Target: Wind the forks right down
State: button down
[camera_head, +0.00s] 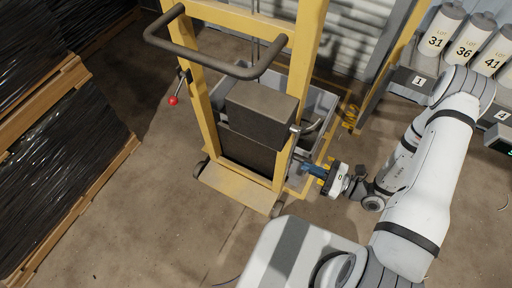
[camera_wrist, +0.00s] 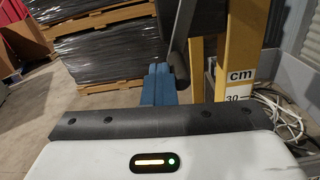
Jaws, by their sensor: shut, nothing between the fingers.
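The yellow stacker (camera_head: 200,86) stands upright in the head view, with a dark push handle at its top and a dark box (camera_head: 262,106) between its posts. A small metal shaft end (camera_head: 297,130) shows at the box's right side. My gripper (camera_head: 307,168) is low beside the right post, its blue fingers shut and empty. In the wrist view the blue fingers (camera_wrist: 159,82) are together, just left of a dark crank-like bar (camera_wrist: 180,62); I cannot tell whether they touch. A cm scale (camera_wrist: 240,86) showing 30 is on the yellow post. The forks are hidden behind the stacker.
A grey crate (camera_head: 321,103) holding cable is behind the mast. A red-knobbed lever (camera_head: 173,100) sticks out left. Wrapped pallets (camera_head: 62,150) line the left side. A shelf with numbered lot bottles (camera_head: 437,38) is at upper right. The floor at front left is clear.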

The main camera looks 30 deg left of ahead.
jog(key=w+r, duration=0.2)
jog(key=w, duration=1.1)
notch_tip(320, 180, up, 11)
jog(key=w+p, duration=0.1)
jog(key=p, duration=0.4)
jog(key=shift+d, duration=0.4)
jog(key=d, duration=0.7)
jog(key=shift+s+d, duration=0.2)
jog(key=shift+d, duration=0.2)
